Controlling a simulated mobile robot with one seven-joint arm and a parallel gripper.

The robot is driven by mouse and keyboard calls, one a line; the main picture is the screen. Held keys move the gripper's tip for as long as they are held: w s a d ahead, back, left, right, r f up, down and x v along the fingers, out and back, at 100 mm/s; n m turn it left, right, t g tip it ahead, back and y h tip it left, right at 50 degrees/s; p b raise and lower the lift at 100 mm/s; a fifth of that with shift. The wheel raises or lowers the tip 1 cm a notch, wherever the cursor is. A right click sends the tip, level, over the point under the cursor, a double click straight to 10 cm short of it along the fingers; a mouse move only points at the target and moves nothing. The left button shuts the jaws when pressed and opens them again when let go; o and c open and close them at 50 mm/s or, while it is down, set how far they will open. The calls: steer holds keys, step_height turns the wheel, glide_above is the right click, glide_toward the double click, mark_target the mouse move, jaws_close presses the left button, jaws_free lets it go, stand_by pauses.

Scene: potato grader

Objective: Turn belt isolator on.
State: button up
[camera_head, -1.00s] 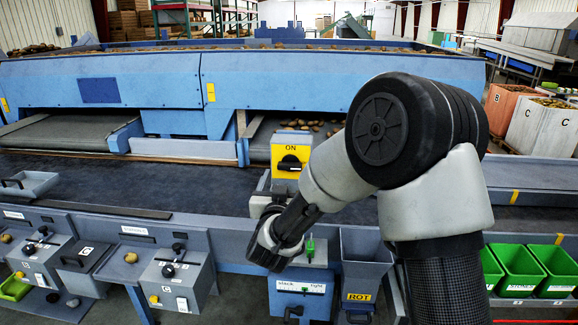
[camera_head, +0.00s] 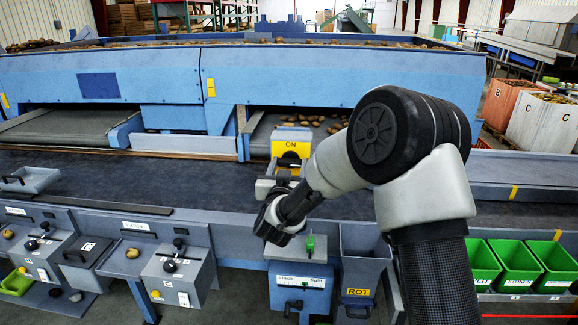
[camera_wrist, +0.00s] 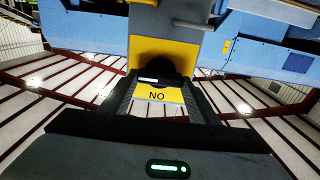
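In the head view my wrist is just below the isolator and the fingertips are hard to make out.
Below the isolator is a blue box with a white scale and green pointer (camera_head: 310,246). A ROT chute (camera_head: 364,240) stands right of it. Lever boxes (camera_head: 178,275) line the front left; green bins (camera_head: 515,263) stand at right. The dark belt (camera_head: 130,180) looks empty.

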steer(key=shift+f+n+b, duration=0.1)
steer(key=shift+n+b, duration=0.2)
steer(key=shift+n, duration=0.1)
steer(key=shift+a+n+b, duration=0.15)
steer(key=shift+n+b, duration=0.3)
steer(key=shift+n, duration=0.15)
steer(key=n+b, duration=0.1)
steer(key=n, duration=0.1)
steer(key=shift+n, duration=0.3)
steer(key=n, duration=0.4)
steer(key=shift+a+b, duration=0.1)
steer(key=shift+b, duration=0.25)
steer(key=n+p, duration=0.1)
steer(key=n, duration=0.4)
steer(key=shift+f+n+p, duration=0.2)
steer(key=shift+n+p, duration=0.5)
steer(key=shift+n, duration=1.5)
steer(key=o, duration=1)
steer(key=shift+o, duration=0.2)
